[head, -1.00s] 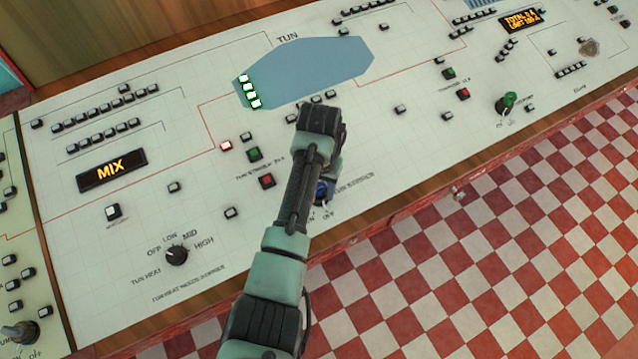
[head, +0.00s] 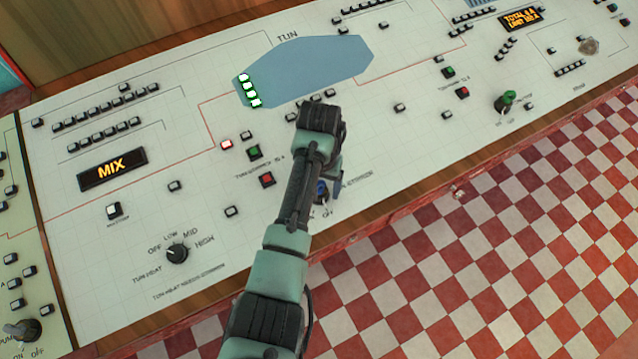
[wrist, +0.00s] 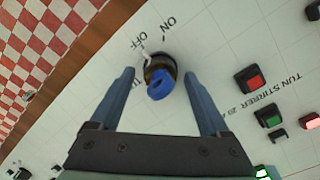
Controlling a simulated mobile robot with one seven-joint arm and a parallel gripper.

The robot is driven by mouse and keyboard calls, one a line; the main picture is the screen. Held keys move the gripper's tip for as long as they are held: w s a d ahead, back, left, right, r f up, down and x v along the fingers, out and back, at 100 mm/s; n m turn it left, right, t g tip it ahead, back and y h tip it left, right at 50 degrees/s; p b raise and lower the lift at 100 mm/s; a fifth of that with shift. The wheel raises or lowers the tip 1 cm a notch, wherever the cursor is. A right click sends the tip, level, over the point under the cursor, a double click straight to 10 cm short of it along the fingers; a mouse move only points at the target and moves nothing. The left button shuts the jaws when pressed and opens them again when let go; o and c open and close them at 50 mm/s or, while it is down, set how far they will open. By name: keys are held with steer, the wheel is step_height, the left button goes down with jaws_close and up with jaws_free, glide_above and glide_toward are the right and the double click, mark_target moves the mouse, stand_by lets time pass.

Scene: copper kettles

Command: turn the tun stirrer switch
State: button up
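The stirrer switch is a blue knob (wrist: 160,84) on a dark round base, seen in the wrist view between the fingers. Its white pointer lies by the OFF label; ON is beside it. Its label is mostly hidden by a finger. My gripper (wrist: 158,76) is open, with one blue finger on each side of the knob and a gap on both sides. In the head view my arm partly covers the switch (head: 321,187), and the gripper (head: 332,182) hangs over it at the panel's front.
Red and green TUN STIRRER buttons (head: 267,180) (head: 254,152) sit left of the arm. A black TUN HEAT knob (head: 177,253) is lower left. A green-handled switch (head: 507,101) stands at right. The panel's wooden front edge (head: 400,205) runs close by, with checkered floor beyond.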

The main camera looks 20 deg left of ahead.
step_height(320, 180, up, 13)
steer(key=shift+p, duration=0.35)
stand_by(0.3)
stand_by(0.4)
